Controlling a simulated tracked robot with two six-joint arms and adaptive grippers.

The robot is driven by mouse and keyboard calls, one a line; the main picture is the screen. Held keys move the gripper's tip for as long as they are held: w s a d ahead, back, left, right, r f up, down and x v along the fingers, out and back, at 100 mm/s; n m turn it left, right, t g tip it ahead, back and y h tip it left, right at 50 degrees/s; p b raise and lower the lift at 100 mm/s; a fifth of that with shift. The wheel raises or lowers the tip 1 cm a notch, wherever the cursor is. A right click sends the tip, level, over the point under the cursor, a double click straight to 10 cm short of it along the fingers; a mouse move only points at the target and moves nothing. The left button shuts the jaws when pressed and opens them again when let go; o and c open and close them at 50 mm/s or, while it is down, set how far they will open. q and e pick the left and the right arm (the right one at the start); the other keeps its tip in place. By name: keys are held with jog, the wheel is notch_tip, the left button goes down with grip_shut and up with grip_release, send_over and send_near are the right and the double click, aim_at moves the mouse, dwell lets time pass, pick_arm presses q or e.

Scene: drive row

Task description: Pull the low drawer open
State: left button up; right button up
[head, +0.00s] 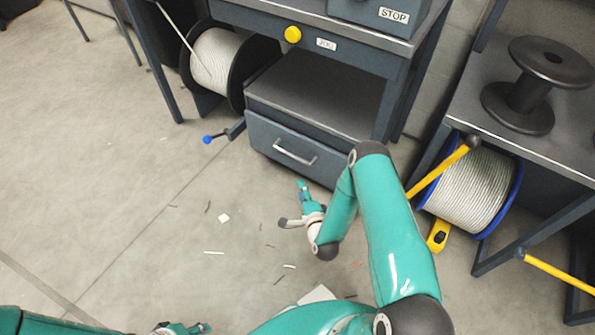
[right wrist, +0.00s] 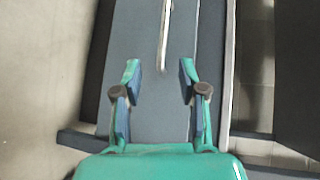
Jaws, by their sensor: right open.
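The low drawer (head: 268,143) is a dark blue-grey front with a silver bar handle (head: 294,153), low in the bench unit. Its front looks flush with the unit. My right gripper (head: 293,205) is open and empty, in front of the drawer and apart from the handle. In the right wrist view its two fingers (right wrist: 159,78) are spread over the drawer front (right wrist: 150,112). The handle (right wrist: 165,35) runs lengthwise ahead of the gap between the fingertips. Part of my left gripper (head: 180,328) shows at the bottom edge, too cut off to judge its jaws.
A blue-knobbed lever (head: 208,138) sticks out left of the drawer. A cable spool (head: 216,62) stands behind it. Right of the drawer are a blue-rimmed spool (head: 470,190) and a yellow bar (head: 437,172). The floor in front is open, with small scraps.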

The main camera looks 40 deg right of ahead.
aim_at(296, 156)
jog(key=shift+m+t+h, duration=0.4)
jog(key=shift+m+h, duration=0.2)
jog(key=shift+m, duration=0.2)
jog(key=b+x, duration=0.2)
jog(key=x, duration=0.3)
jog(key=d+f+b+x, duration=0.1)
jog(key=b+x, duration=0.1)
jog(key=x, duration=0.4)
jog(key=b+x, duration=0.2)
jog(key=x, duration=0.4)
jog(key=shift+s+d+f+b, duration=0.2)
jog(key=shift+s+d+b, duration=0.1)
jog(key=shift+b, duration=0.1)
pick_arm(q)
notch_tip(296, 156, down, 8)
pick_arm(e)
jog(key=shift+c, duration=0.3)
jog(key=shift+a, duration=0.1)
grip_shut()
